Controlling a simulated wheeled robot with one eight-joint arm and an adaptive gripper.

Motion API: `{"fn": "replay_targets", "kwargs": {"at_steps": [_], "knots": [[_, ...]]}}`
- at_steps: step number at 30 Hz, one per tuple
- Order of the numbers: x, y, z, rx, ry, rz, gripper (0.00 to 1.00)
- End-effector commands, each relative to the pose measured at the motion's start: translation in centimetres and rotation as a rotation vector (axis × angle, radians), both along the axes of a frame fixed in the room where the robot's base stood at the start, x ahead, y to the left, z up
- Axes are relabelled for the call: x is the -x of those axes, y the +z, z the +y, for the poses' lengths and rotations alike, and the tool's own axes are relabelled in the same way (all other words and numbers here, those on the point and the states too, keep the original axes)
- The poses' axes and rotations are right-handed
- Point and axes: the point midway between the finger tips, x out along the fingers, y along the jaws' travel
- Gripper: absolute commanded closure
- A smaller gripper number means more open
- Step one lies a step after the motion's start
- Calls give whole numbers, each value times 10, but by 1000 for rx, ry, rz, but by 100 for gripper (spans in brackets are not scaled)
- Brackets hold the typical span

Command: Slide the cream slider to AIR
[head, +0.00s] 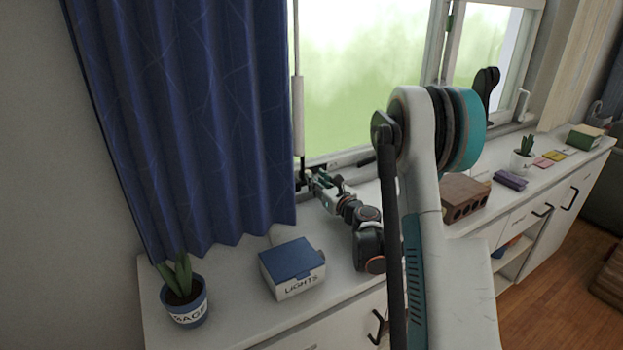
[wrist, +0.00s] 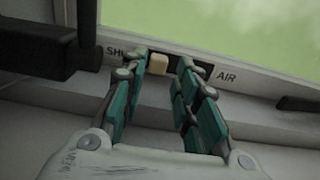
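The cream slider (wrist: 159,64) is a small block in a dark slot on the window's bottom frame in the wrist view. It sits at the slot's left part, close to a label (wrist: 115,50) partly hidden by a finger, showing "SH". The AIR label (wrist: 226,77) is at the slot's right end. My gripper (wrist: 166,68) is open, its teal fingers on either side of the slider. The left finger is close to the slider; I cannot tell if they touch. In the head view my gripper (head: 322,186) is at the window sill, and the slider is too small to make out.
A blue curtain (head: 190,110) hangs left of the gripper. A blue-lidded LIGHTS box (head: 292,268), a potted plant (head: 184,295), a brick (head: 465,200) and a purple item (head: 510,180) stand on the white counter (head: 225,318). A black handle (wrist: 45,48) is at the wrist view's upper left.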

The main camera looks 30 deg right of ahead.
Motion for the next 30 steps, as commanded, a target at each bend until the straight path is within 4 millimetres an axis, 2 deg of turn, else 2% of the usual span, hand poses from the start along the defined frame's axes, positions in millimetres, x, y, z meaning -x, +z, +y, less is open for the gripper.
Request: {"fn": "replay_targets", "kwargs": {"at_steps": [3,9,20,21,24,30], "knots": [[-19,-2,1,0,2,0,72],[-38,-1,2,0,1,0,72],[-42,1,2,1,0,0,72],[-42,1,2,1,0,0,81],[-42,1,2,1,0,0,100],[-42,0,-1,1,0,0,100]]}}
